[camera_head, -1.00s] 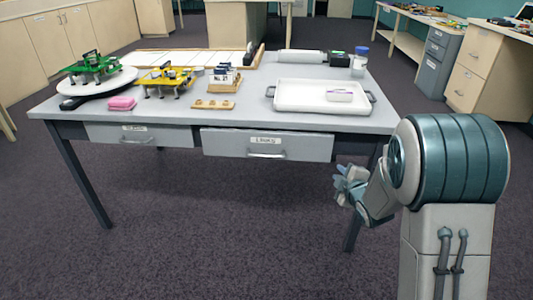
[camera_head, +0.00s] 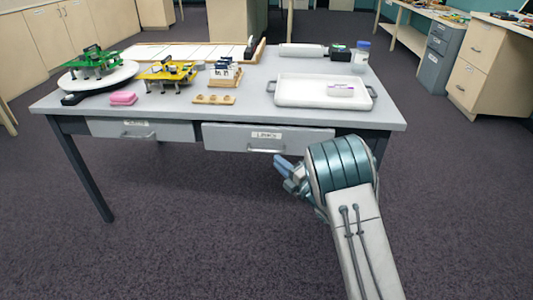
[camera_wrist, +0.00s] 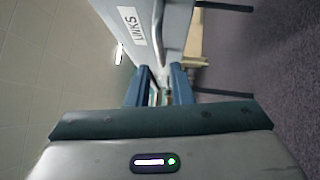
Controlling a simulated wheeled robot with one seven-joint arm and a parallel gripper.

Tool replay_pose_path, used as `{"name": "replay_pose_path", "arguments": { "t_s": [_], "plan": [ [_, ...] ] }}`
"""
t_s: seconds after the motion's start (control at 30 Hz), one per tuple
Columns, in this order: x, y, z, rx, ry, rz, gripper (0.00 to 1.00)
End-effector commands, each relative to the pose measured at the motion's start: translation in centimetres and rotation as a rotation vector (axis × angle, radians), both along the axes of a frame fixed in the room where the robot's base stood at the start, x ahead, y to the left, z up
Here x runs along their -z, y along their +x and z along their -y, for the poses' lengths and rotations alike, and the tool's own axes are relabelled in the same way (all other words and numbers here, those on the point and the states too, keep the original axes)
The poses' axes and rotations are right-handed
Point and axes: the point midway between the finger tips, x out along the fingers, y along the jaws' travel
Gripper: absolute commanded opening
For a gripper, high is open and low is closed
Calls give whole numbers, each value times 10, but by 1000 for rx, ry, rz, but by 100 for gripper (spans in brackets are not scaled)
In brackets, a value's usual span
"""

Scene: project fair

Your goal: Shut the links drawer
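The links drawer (camera_head: 225,136) is the right one of two grey drawers under the table top. Its front stands out from the table edge, so it is partly open. It bears a white LINKS label and a silver bar handle (camera_head: 265,150). My gripper (camera_head: 281,168) is just in front of the drawer's lower right part. In the wrist view, my gripper (camera_wrist: 161,80) has its two blue fingers apart, with the drawer front (camera_wrist: 110,12) and its handle (camera_wrist: 159,35) just beyond the tips. I cannot tell whether the fingers touch the handle.
The grey table (camera_head: 245,110) holds a white tray (camera_head: 288,103), green (camera_head: 95,62) and yellow (camera_head: 165,72) models, and a pink block (camera_head: 123,98). A second drawer (camera_head: 165,130) at left looks shut. The carpet in front is clear.

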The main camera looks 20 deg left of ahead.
Motion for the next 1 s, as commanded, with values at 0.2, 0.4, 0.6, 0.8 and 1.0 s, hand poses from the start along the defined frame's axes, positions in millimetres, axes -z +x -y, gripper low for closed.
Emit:
{"name": "replay_pose_path", "arguments": {
  "t_s": [0.2, 0.4, 0.6, 0.8, 1.0],
  "plan": [
    [-4, 23, -39, -1, 1, 1, 20],
    [-8, 36, -58, 1, 0, 0, 20],
    [-10, 40, -65, 1, 0, -1, 20],
    [-10, 40, -65, 2, 0, -1, 20],
    [-10, 39, -65, 2, 0, -1, 0]
  ]
}}
